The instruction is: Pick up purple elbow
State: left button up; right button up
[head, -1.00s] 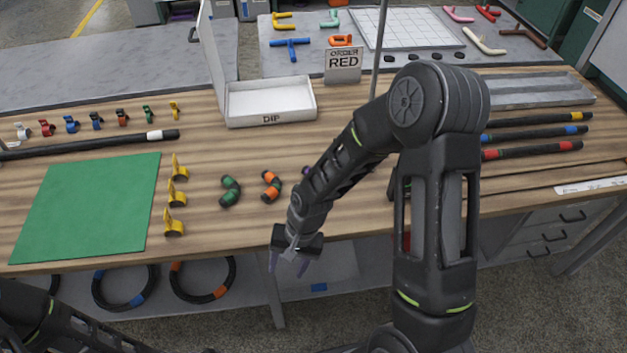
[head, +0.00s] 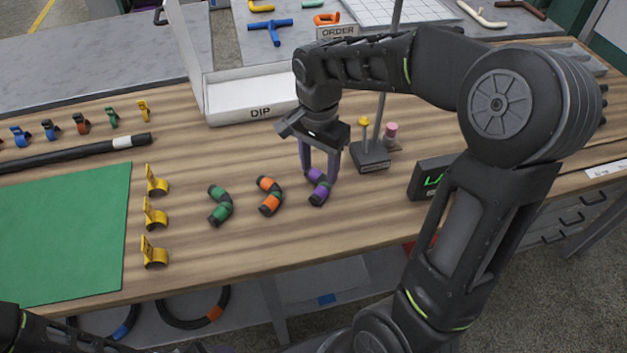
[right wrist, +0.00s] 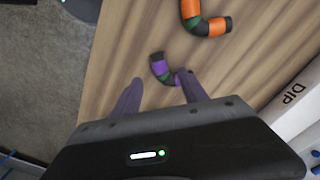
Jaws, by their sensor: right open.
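The purple elbow (head: 319,187), with black ends, lies on the wooden table at the right end of a row of elbows. It also shows in the right wrist view (right wrist: 160,68), near and between the fingertips. My right gripper (head: 321,179) is open and points down just over the purple elbow. Its purple fingers show in the right wrist view (right wrist: 157,84); the right finger overlaps the elbow's end there. I cannot tell whether they touch. My left gripper is not in view.
An orange elbow (head: 270,195) and a green elbow (head: 219,206) lie left of the purple one. A small stand (head: 371,157) with a pole is close to the right. The DIP tray (head: 258,97) stands behind. Yellow clips (head: 154,214) stand beside the green mat (head: 75,235).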

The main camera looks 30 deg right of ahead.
aim_at(320, 191)
jog(key=shift+s+r, duration=0.1)
jog(key=shift+s, duration=0.05)
jog(key=shift+f, duration=1.4)
jog(key=shift+f+p, duration=0.35)
jog(key=shift+f, duration=2.25)
grip_shut()
